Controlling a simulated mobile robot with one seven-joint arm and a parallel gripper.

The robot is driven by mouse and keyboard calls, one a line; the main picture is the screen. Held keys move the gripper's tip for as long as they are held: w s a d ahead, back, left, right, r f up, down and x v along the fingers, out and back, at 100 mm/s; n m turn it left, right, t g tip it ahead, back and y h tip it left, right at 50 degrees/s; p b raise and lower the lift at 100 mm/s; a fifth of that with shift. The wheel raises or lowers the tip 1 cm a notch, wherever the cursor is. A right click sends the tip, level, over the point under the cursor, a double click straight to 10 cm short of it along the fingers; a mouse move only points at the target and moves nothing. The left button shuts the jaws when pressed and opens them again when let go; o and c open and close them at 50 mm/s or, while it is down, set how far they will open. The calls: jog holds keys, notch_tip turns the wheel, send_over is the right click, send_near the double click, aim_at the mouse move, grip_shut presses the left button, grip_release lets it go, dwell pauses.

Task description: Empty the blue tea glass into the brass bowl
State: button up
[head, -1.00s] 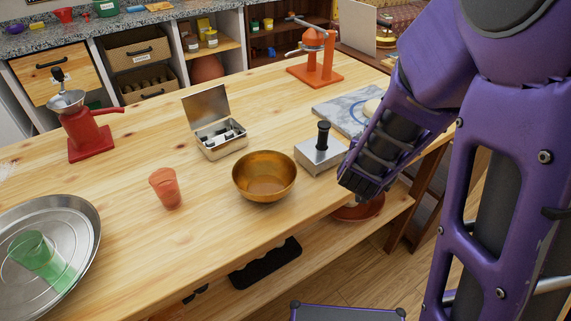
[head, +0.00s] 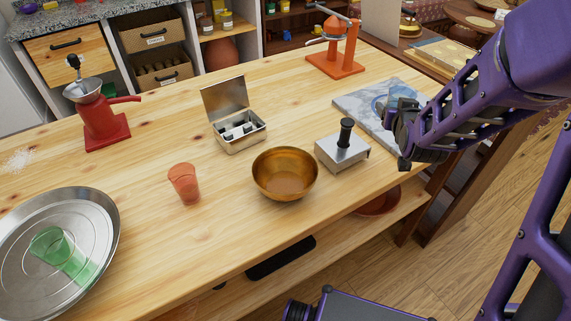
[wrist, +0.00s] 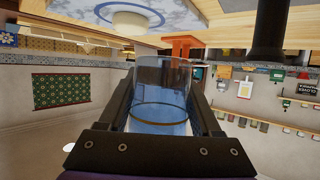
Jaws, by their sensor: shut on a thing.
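My gripper (head: 403,135) is at the right edge of the table, to the right of the brass bowl (head: 285,176) and beyond the metal tamper block. In the wrist view it is shut on the clear blue tea glass (wrist: 162,85), one finger on each side. A thin dark ring runs around the glass; I cannot tell what is inside or how far it is tilted. In the head view the glass is mostly hidden or hard to tell from the marble behind it. The brass bowl stands upright on the table with its inside showing, apart from my gripper.
A metal block with a black knob (head: 343,150) stands between bowl and gripper. A red cup (head: 184,184) and open metal tin (head: 237,132) stand left of the bowl. A marble slab (head: 365,102) lies behind. A round tray (head: 103,212) holds a tipped green glass (head: 55,248).

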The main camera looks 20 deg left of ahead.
jog(key=s+a+n+g+y+p, duration=0.3)
jog(key=s+a+n+g+y, duration=0.2)
jog(key=a+n+g+y, duration=0.3)
jog(key=shift+s+a+r+n+y, duration=0.3)
jog(key=shift+a+n+y, duration=0.95)
jog(key=shift+a, duration=2.55)
jog(key=shift+w+n+h, duration=0.1)
jog(key=shift+n+h, duration=0.25)
jog(key=shift+h, duration=0.1)
